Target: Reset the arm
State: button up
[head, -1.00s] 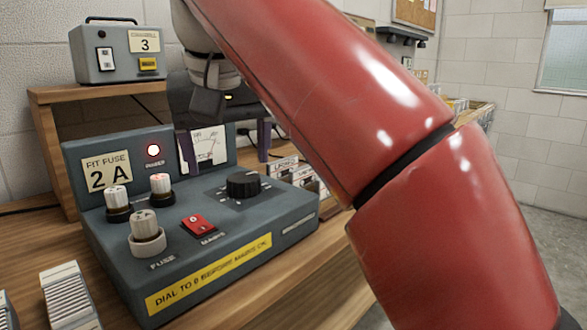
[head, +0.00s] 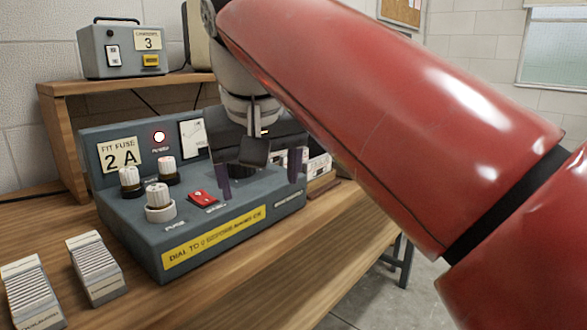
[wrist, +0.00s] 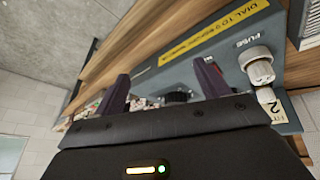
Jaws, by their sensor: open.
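My arm (head: 390,110) is red and reaches from the lower right across the head view. My gripper (head: 259,178) hangs over the right part of a grey-blue console, its two dark purple fingers apart and nothing between them. The wrist view also shows the open gripper (wrist: 162,82), with the console beyond the fingers. The console (head: 140,225) has a "FIT FUSE 2 A" label (head: 119,154), a lit lamp (head: 159,137), several pale-topped fuse holders (head: 159,197), a red switch (head: 202,198) and a gauge (head: 193,137). The gripper hides the dial in the head view.
Two ribbed fuse strips (head: 97,267) lie on the wooden bench (head: 240,290) at the front left. Open floor (head: 375,305) lies to the right of the bench.

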jog(key=s+d+f+m, duration=0.1)
jog(key=s+d+f, duration=0.2)
jog(key=d+f, duration=0.3)
jog(key=s+d+f+m, duration=0.1)
jog(key=s+d+f, duration=0.3)
jog(key=d+f, duration=0.3)
jog(key=s+d+f+m, duration=0.2)
jog(key=s+d+f, duration=0.2)
jog(key=f, duration=1)
jog(key=d, duration=0.3)
jog(key=shift+s+f+t, duration=0.2)
jog(key=shift+f+t, duration=0.1)
jog(key=shift+f, duration=0.1)
jog(key=shift+c, duration=0.4)
